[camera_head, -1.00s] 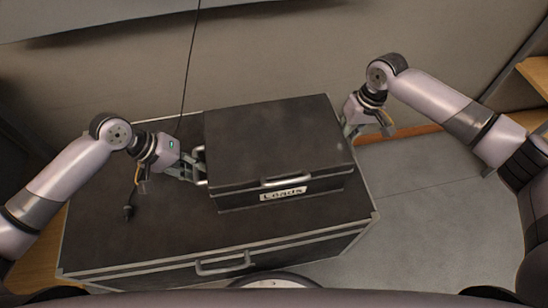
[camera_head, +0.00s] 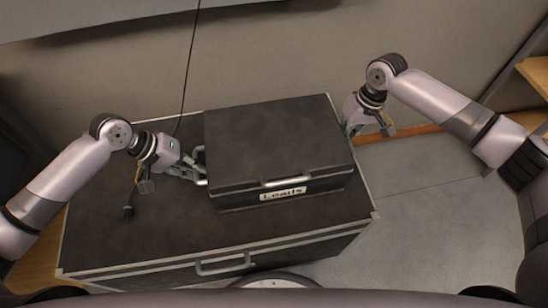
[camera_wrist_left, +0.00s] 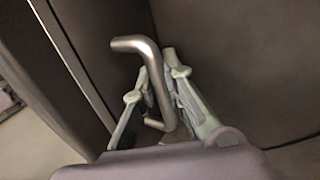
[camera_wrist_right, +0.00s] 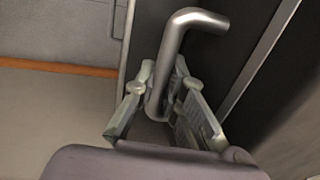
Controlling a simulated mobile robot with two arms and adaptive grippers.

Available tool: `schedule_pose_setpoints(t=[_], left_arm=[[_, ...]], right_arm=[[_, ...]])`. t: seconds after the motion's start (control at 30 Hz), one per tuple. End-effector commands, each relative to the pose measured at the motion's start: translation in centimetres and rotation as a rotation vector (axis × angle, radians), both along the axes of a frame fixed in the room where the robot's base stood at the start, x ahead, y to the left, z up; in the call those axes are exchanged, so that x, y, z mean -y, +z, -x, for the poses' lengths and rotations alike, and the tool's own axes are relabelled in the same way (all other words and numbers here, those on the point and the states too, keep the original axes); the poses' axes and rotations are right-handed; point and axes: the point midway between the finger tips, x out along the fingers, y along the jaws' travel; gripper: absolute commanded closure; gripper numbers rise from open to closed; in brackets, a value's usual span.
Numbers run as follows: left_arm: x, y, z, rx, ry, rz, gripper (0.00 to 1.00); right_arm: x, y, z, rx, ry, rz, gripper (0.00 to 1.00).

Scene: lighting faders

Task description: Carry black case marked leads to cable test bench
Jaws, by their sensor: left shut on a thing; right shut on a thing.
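The black case (camera_head: 270,140) with a white label reading Leads (camera_head: 283,193) sits on a larger black flight case (camera_head: 150,240) with metal edges. The smaller case has a front handle (camera_head: 288,181) and a metal handle on each side. My left gripper (camera_head: 198,168) is at its left side, shut on the left side handle (camera_wrist_left: 155,75). My right gripper (camera_head: 350,127) is at its right side, shut on the right side handle (camera_wrist_right: 172,55); in the head view the case and wrist partly hide those fingers. I cannot tell whether the case is lifted at all.
A black cable with a plug end (camera_head: 128,210) lies on the large case to the left. Wooden shelves (camera_head: 535,75) stand at the far right. The grey floor (camera_head: 430,220) right of the large case is clear. A wall (camera_head: 270,60) is behind.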

Motion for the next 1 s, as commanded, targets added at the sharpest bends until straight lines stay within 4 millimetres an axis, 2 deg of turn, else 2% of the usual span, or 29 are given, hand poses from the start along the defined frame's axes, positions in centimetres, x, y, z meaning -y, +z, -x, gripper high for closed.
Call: schedule_pose_setpoints(t=[0.47, 0.77, 1.0], left_arm=[[-0.2, 0.0, 0.0, -0.001, 0.001, -0.004, 1.0], [-0.1, 0.6, -0.1, 0.004, 0.001, -0.001, 1.0], [-0.1, 2.0, -0.1, 0.004, 0.001, -0.002, 1.0]], right_arm=[[0.2, 0.0, -0.1, 0.0, -0.003, 0.004, 1.0], [0.2, 0.7, -0.2, 0.006, -0.004, 0.001, 1.0], [0.2, 2.0, -0.2, 0.006, -0.004, 0.002, 1.0]])
